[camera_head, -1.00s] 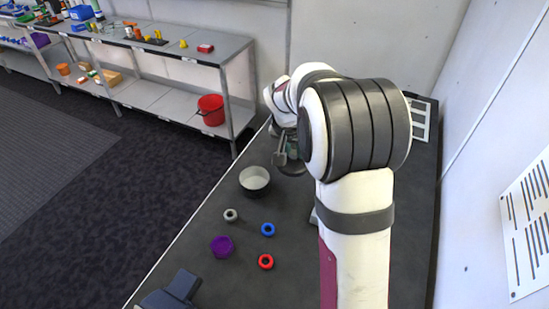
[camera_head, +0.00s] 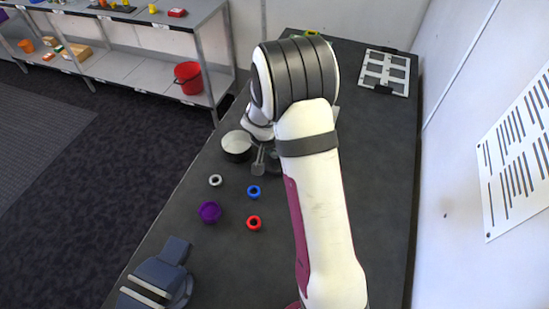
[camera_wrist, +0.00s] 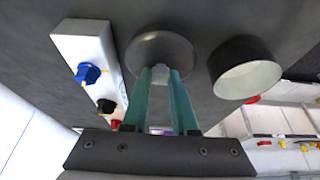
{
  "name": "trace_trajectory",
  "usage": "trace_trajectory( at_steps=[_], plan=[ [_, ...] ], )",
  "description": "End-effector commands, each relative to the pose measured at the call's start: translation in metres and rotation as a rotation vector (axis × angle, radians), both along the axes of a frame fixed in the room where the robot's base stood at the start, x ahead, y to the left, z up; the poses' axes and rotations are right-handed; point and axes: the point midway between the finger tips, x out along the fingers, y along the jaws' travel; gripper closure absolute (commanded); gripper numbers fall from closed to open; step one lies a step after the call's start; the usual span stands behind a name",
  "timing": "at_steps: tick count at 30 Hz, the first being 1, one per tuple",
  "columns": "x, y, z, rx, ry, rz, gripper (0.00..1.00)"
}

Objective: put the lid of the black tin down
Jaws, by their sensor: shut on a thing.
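The black tin (camera_head: 236,153) stands open on the dark table, its pale inside showing; it also shows in the wrist view (camera_wrist: 240,78), to the right of my gripper. My gripper (camera_wrist: 162,74) has its two teal fingers closed on the lid of the black tin (camera_wrist: 160,46), a dark round disc, held near its middle. In the head view the lid (camera_head: 274,167) is beside the tin on its right, partly hidden by my arm. It is apart from the tin. I cannot tell whether its underside touches the table.
A white box (camera_wrist: 88,42) with blue, black and red knobs lies left of the lid in the wrist view. A grey ring (camera_head: 215,180), blue ring (camera_head: 254,191), red ring (camera_head: 254,223) and purple bowl (camera_head: 209,212) lie nearer. A framed panel (camera_head: 386,72) lies at the far right.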

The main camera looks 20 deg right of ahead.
Motion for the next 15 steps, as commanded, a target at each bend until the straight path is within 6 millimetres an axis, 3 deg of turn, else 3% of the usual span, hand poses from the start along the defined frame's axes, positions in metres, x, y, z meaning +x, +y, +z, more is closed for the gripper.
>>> trace_trajectory(
  at_steps=[3,5,15],
  plan=[
    [-0.001,0.001,-0.025,0.001,0.007,0.002,1.00],
    [-0.001,0.001,-0.032,0.002,0.005,0.001,1.00],
    [-0.001,0.001,-0.036,0.003,0.003,0.000,1.00]
  ],
)
